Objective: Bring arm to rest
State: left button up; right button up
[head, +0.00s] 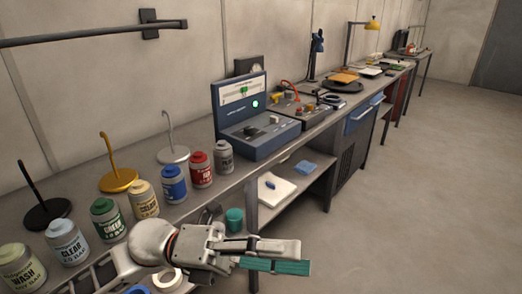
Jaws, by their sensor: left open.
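My left gripper (304,258) is at the lower middle of the head view, in front of the bench edge. Its fingers point right and are apart, with a teal strip along the lower one. No object shows between them. My left arm comes in from the lower left, past the paint jars. My right gripper is not in view.
The long bench (205,185) runs along the wall. A blue instrument case (258,128) stands behind. The floor (420,190) at right is clear.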

pick_arm(q)
jog(key=w+a+f+n+t+y, duration=0.3)
jog(key=w+a+f+n+t, duration=0.3)
jog(key=n+t, duration=0.65)
jog(key=w+a+f+n+t+y, duration=0.45)
jog(key=w+f+n+t, duration=0.4)
jog(key=n, duration=0.65)
jog(key=s+a+f+n+y, duration=0.2)
jog(key=a+f+n+y, duration=0.15)
jog(key=f, duration=0.45)
jog(key=s+a+f+n+y, duration=0.2)
jog(key=a+f+n+y, duration=0.15)
jog(key=f, duration=0.45)
jog(key=s+a+f+n+g+y, duration=0.1)
jog(key=s+a+f+n+g, duration=0.1)
jog(key=s+f, duration=0.3)
jog(key=s+a+f+n+g+y, duration=0.1)
jog(key=s+a+f+n+g, duration=0.2)
jog(key=s+f, duration=0.3)
notch_tip(320, 180, down, 4)
jog(key=shift+s+a+r+y, duration=0.2)
jog(key=shift+s+a+y, duration=0.15)
jog(key=shift+a, duration=0.55)
jog(key=shift+w, duration=0.1)
